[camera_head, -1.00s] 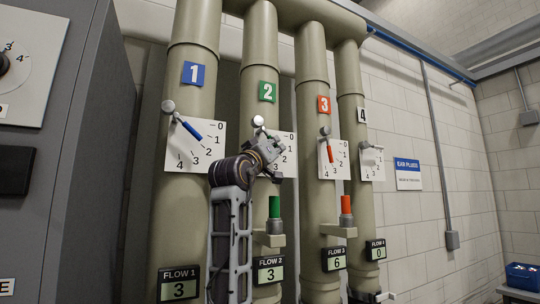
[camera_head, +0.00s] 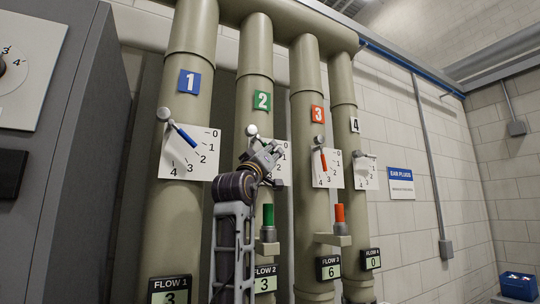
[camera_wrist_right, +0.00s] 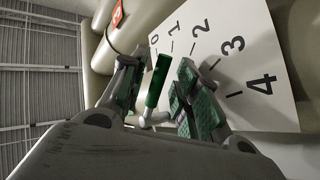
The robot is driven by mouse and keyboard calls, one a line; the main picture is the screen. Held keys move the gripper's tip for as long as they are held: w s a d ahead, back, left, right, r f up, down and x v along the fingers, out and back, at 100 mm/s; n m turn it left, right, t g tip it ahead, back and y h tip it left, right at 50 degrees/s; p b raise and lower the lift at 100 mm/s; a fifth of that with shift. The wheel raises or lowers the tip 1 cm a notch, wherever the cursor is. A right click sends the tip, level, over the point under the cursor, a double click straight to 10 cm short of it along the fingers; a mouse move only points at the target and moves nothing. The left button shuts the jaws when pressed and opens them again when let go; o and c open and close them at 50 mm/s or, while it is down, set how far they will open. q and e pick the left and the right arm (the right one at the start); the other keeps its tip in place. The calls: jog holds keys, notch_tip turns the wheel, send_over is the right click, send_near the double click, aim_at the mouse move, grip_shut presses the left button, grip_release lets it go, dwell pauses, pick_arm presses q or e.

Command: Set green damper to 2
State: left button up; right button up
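The green damper is on the pipe marked with a green 2 (camera_head: 262,101). Its round pivot knob (camera_head: 252,130) shows beside its white dial plate (camera_head: 284,172); my gripper hides its lever in the head view. My right gripper (camera_head: 275,150) is in front of that dial. In the right wrist view the green lever handle (camera_wrist_right: 157,80) stands between the two green-padded fingers of this gripper (camera_wrist_right: 160,95), which are apart. The handle leans toward the 0 and 1 end of the dial (camera_wrist_right: 262,55), but the exact mark is unclear. The FLOW 2 display (camera_head: 265,283) reads 3. My left gripper is not in view.
The blue damper lever (camera_head: 184,134) is to the left and the red one (camera_head: 323,160) to the right. Green (camera_head: 268,215) and red (camera_head: 339,212) capped fittings stick out below. A grey cabinet (camera_head: 75,180) is at the left.

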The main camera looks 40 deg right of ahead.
jog(key=v, duration=1.2)
dwell(0.5)
jog(key=shift+a, duration=0.1)
dwell(0.5)
